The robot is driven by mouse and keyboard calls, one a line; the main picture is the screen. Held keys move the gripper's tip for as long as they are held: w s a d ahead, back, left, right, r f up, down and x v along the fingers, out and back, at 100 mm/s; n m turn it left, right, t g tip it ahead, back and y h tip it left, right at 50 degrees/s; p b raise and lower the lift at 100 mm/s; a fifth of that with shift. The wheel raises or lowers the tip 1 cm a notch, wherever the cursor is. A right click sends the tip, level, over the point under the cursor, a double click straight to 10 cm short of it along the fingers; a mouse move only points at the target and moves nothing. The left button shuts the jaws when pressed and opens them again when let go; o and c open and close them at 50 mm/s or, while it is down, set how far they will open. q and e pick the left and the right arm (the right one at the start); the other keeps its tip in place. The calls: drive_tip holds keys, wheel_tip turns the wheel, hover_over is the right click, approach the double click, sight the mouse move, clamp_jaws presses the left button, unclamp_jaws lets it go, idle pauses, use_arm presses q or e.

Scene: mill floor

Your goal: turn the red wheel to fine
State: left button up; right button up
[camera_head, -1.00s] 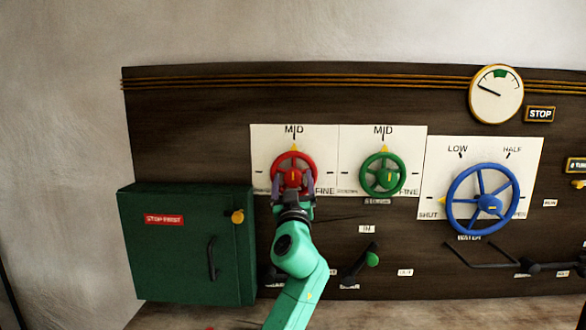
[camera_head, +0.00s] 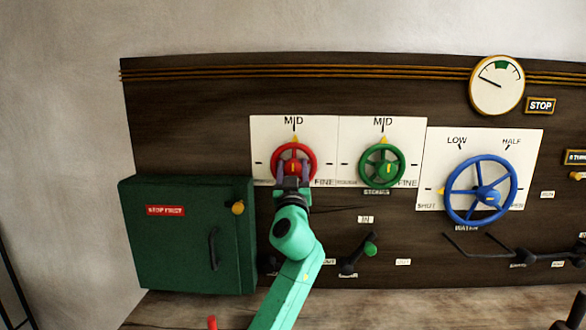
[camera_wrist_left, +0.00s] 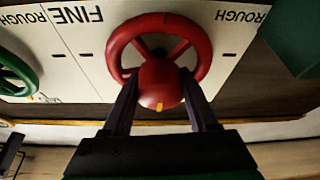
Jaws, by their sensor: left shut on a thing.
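The red wheel (camera_head: 308,158) is mounted on a white plate (camera_head: 265,140) marked MID at the top and FINE at the lower right. A yellow pointer (camera_head: 295,140) at its top points to MID. My left gripper (camera_head: 292,172) is at the wheel's hub. In the left wrist view the wheel (camera_wrist_left: 118,40) shows upside down, and the two fingers of the gripper (camera_wrist_left: 160,95) are shut on its round red hub (camera_wrist_left: 158,78), one on each side. The word ROUGH shows on the plate there. My right gripper is not in view.
A green wheel (camera_head: 367,166) on a like plate is just to the right, its pointer at MID. A larger blue wheel (camera_head: 512,185) is farther right. A green cabinet (camera_head: 180,255) juts out at lower left. A green-knobbed lever (camera_head: 370,249) sits below.

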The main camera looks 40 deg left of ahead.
use_arm(q)
drive_tip(key=m+h+p, duration=0.1)
drive_tip(key=m, duration=0.1)
drive_tip(key=m+t+h+p, duration=0.1)
drive_tip(key=m, duration=0.2)
drive_tip(key=shift+r+t, duration=0.15)
drive_tip(key=shift+t, duration=0.15)
drive_tip(key=m+h+p, duration=0.2)
drive_tip(key=m+p, duration=0.2)
drive_tip(key=m, duration=0.1)
drive_tip(key=m+h+p, duration=0.2)
drive_tip(key=m+p, duration=0.3)
drive_tip(key=m+h+p, duration=0.2)
drive_tip(key=m+p, duration=0.2)
drive_tip(key=m, duration=0.1)
drive_tip(key=shift+w+d+h, duration=0.1)
drive_tip(key=shift+d+h, duration=0.05)
drive_tip(key=shift+h, duration=0.15)
drive_tip(key=shift+f+m+g+h+p, duration=0.35)
drive_tip(key=shift+m+g+p, duration=0.25)
drive_tip(key=shift+m+p, duration=0.75)
drive_tip(key=o, duration=1.2)
drive_tip(key=shift+o, duration=0.8)
drive_tip(key=shift+d, duration=0.1)
